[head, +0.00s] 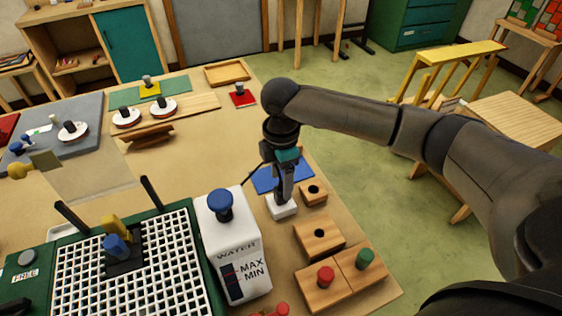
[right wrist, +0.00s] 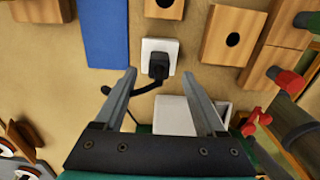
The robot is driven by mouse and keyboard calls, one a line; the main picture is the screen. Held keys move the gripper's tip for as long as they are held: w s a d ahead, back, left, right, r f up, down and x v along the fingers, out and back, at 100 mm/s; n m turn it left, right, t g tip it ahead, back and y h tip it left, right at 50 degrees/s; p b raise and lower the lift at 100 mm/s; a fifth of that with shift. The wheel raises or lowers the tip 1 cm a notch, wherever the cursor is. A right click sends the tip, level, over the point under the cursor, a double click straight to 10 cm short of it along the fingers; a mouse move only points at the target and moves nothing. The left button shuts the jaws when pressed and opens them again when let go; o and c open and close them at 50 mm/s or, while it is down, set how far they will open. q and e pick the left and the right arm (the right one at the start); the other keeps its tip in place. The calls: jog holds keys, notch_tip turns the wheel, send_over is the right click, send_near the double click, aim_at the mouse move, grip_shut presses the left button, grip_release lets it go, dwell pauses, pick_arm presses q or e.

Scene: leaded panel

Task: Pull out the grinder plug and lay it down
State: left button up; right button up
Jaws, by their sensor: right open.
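The black grinder plug (right wrist: 158,66) sits in a white socket block (right wrist: 160,46), with its black cord (right wrist: 148,88) curving away to the lower left in the right wrist view. In the head view the white socket block (head: 283,209) stands on the table, and my gripper hides most of the plug. My right gripper (head: 286,192) is above the socket, pointing down. In the right wrist view its open fingers (right wrist: 159,73) are on either side of the plug, with gaps. The grinder (head: 140,265) has a white grid top and a green body. My left gripper is not in view.
A blue mat (head: 268,180) lies beside the socket. A white water tank (head: 247,262) with a blue knob stands close by. Wooden blocks (head: 318,236), some with holes, are to the right near the table's edge. The table's middle has clear room.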

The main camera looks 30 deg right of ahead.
aim_at(281, 189)
jog(key=shift+w+f, duration=0.1)
jog(key=shift+f, duration=2.2)
grip_shut()
